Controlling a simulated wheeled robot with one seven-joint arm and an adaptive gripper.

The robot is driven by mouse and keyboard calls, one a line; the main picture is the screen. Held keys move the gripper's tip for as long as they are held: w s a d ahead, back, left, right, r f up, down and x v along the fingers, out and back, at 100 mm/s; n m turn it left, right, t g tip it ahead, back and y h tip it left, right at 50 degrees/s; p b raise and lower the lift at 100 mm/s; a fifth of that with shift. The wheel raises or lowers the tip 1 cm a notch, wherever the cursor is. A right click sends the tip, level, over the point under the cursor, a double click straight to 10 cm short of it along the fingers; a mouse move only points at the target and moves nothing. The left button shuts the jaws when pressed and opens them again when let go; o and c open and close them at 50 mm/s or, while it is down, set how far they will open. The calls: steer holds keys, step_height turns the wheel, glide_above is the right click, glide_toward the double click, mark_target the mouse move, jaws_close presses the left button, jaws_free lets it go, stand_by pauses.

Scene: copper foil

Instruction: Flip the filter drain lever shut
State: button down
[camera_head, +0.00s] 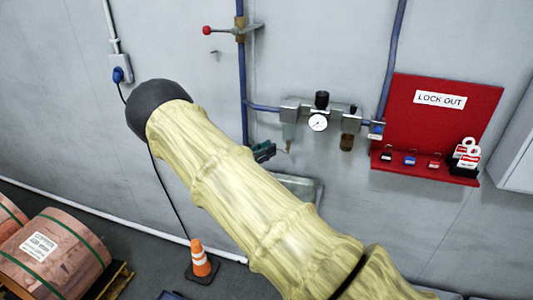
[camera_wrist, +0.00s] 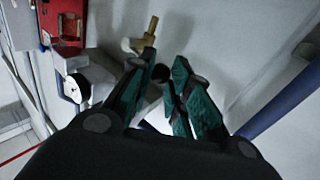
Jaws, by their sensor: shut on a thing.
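The filter (camera_head: 289,131) is a pale greenish bowl under the left end of the air unit on the wall. A small brass drain fitting hangs below it, and brass also shows in the wrist view (camera_wrist: 141,42) just beyond my left fingertip. My gripper (camera_head: 272,150), dark green, is just left of the drain in the head view. In the wrist view its two green fingers (camera_wrist: 160,72) close around a small dark rounded piece, which looks like the end of the drain lever (camera_wrist: 159,76). The rest of the lever is mostly hidden by the fingers.
A pressure gauge (camera_head: 318,122) and a brown bowl (camera_head: 347,142) sit right of the filter. A red lockout board (camera_head: 440,125) is farther right. Blue pipes run along the wall. Copper coils (camera_head: 55,255) and an orange cone (camera_head: 200,258) stand on the floor, lower left.

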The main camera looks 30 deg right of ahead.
steer(key=shift+d+f+n+h+b, duration=0.1)
steer(key=shift+f+n+h+b, duration=0.6)
steer(key=shift+b, duration=0.8)
steer(key=shift+r, duration=0.15)
steer(key=c, duration=1.3)
jaws_free()
steer(key=v, duration=1.2)
